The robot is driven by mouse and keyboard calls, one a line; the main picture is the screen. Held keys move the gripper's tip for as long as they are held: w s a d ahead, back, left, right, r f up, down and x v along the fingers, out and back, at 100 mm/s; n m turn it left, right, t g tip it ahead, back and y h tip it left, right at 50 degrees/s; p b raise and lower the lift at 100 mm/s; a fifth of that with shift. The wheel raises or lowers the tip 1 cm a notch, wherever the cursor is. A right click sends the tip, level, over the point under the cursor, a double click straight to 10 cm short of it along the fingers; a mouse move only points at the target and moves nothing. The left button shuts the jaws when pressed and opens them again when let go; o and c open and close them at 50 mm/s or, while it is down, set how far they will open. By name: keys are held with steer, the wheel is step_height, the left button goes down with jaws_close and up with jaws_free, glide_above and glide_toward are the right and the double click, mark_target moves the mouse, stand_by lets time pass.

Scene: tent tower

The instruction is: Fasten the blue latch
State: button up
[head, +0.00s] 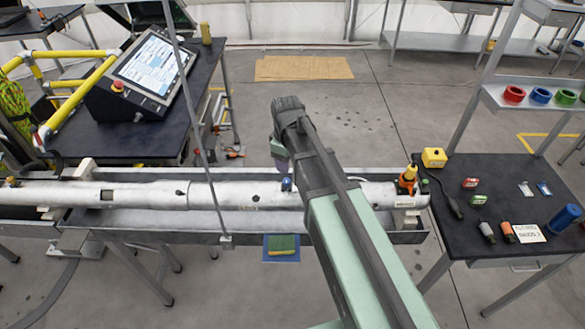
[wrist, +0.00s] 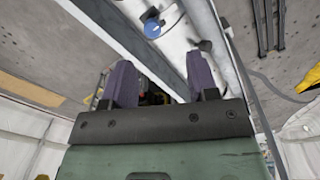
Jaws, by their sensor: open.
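The blue latch (head: 286,184) is a small blue part on top of a long white tube (head: 240,195), just left of my arm in the head view. In the wrist view the blue latch (wrist: 152,29) shows as a round blue knob near the top, beyond my fingers. My gripper (wrist: 161,75) has two purple fingers spread wide apart, with nothing between them. In the head view my gripper (head: 280,150) is mostly hidden by my own arm; a purple finger shows just above the latch in the picture. The gripper looks apart from the latch. Whether the latch is fastened cannot be told.
The tube lies along a grey metal trough (head: 150,222). An orange and yellow fitting (head: 408,177) stands at its right end. A thin upright pole (head: 205,130) crosses left of the latch. A green-yellow sponge (head: 282,243) lies in front. A black table (head: 500,190) stands right.

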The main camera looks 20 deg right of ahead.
mark_target(286, 180)
steer(key=f+n+b, duration=0.1)
steer(key=f+b, duration=0.2)
steer(key=w+f+n+b, duration=0.1)
steer(key=f+b, duration=0.3)
steer(key=w+f+n+b, duration=0.1)
steer(key=f+b, duration=0.2)
steer(key=b, duration=0.1)
steer(key=shift+f, duration=0.25)
steer(key=shift+r, duration=0.15)
steer(key=shift+c, duration=0.5)
steer(key=c, duration=0.8)
steer(key=shift+c, duration=0.2)
